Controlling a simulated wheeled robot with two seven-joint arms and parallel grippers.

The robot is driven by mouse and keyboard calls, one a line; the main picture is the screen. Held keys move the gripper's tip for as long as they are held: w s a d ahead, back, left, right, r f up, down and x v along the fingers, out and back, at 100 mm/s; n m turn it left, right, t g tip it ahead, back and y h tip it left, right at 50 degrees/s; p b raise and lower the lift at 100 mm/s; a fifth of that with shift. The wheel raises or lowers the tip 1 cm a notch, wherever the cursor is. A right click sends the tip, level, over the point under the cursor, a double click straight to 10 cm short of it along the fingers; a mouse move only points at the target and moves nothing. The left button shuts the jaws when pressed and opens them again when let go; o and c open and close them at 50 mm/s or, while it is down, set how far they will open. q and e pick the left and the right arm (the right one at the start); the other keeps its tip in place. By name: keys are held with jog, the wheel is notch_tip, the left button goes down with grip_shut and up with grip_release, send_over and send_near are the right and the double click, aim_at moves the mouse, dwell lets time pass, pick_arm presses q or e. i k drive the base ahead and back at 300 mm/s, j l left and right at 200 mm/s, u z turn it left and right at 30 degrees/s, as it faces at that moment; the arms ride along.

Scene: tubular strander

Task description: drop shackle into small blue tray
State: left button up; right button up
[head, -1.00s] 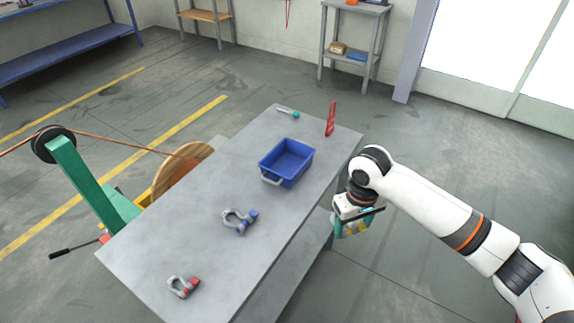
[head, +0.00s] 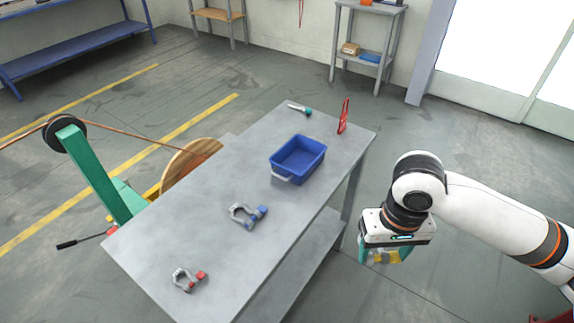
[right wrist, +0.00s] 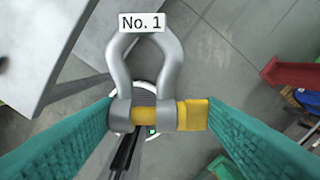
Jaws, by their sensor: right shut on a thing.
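The small blue tray (head: 311,168) stands on the far half of the grey table (head: 190,220), its white handle facing the near left. My right gripper (head: 384,254) is right of the table, beyond its edge and apart from the tray. In the right wrist view its teal fingers (right wrist: 160,122) are shut on a grey shackle (right wrist: 120,68) with a yellow pin, labelled "No. 1". A shackle with a blue pin (head: 247,215) lies mid-table. A shackle with a red pin (head: 187,279) lies near the front. My left gripper is not in view.
A green machine with a wooden reel (head: 190,165) stands left of the table. The floor right of the table is open.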

aim_at(298, 163)
jog(key=i+l+u, duration=0.1)
jog(key=u, duration=0.25)
jog(key=i+l+u, duration=0.1)
jog(key=u, duration=0.3)
jog(key=l+u, duration=0.35)
